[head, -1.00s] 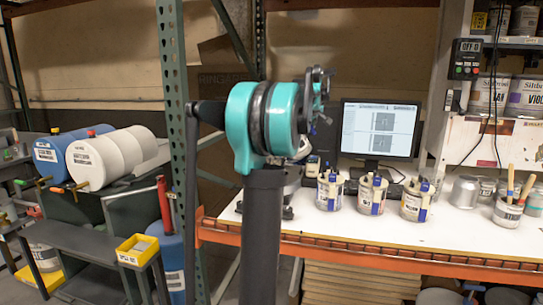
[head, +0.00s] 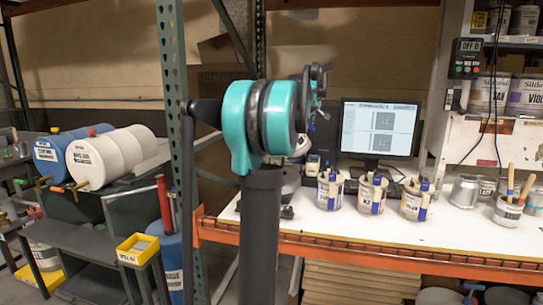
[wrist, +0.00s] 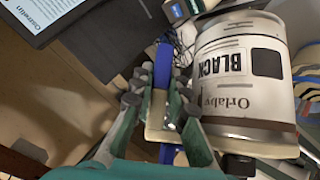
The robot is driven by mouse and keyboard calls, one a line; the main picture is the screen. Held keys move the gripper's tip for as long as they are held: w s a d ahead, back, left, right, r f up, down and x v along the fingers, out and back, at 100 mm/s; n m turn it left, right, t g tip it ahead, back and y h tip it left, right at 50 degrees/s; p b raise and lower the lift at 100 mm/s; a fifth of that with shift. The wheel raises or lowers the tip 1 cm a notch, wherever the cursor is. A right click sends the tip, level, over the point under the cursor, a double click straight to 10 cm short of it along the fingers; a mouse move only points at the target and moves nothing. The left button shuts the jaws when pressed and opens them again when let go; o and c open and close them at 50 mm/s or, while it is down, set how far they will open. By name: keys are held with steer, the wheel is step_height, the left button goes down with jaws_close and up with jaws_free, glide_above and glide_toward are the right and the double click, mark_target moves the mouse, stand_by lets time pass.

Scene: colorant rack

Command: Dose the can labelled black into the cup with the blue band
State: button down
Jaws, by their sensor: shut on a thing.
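The can labelled black (wrist: 240,80) is large at the right of the wrist view, white with its lettering upside down in the picture. My gripper (wrist: 160,100) is shut on the blue and cream handle (wrist: 158,133) beside the can. The tilt of the can in the room is hard to judge from this view. In the head view my arm hides the gripper, and I cannot make out the held can there. I cannot pick out the cup with the blue band in either view.
Several cans with blue handles, among them one (head: 373,193), stand on the white bench (head: 400,238). A monitor (head: 380,129) is behind them. A silver can (head: 464,191) and a brush pot (head: 508,211) are to the right. A green rack post (head: 180,130) rises left of my arm.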

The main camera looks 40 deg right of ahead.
steer(key=shift+w+a+r+p, duration=0.1)
steer(key=shift+a+r+p, duration=0.4)
steer(key=shift+r, duration=0.3)
stand_by(0.4)
steer(key=shift+w+a+r+n+h, duration=0.1)
steer(key=shift+a+r+n+h, duration=0.15)
steer(key=shift+n+h, duration=0.2)
stand_by(0.8)
steer(key=shift+f, duration=0.1)
steer(key=shift+s+d+f+m+y+b, duration=1)
steer(key=shift+d+f+m+y, duration=1.65)
steer(key=shift+f, duration=4.6)
steer(key=shift+n+t+y, duration=0.4)
steer(key=shift+n, duration=0.4)
steer(key=shift+d+r, duration=0.35)
steer(key=shift+r, duration=0.45)
steer(key=shift+d+r, duration=0.35)
steer(key=shift+r, duration=0.45)
steer(key=shift+d+r, duration=0.35)
steer(key=shift+r, duration=0.45)
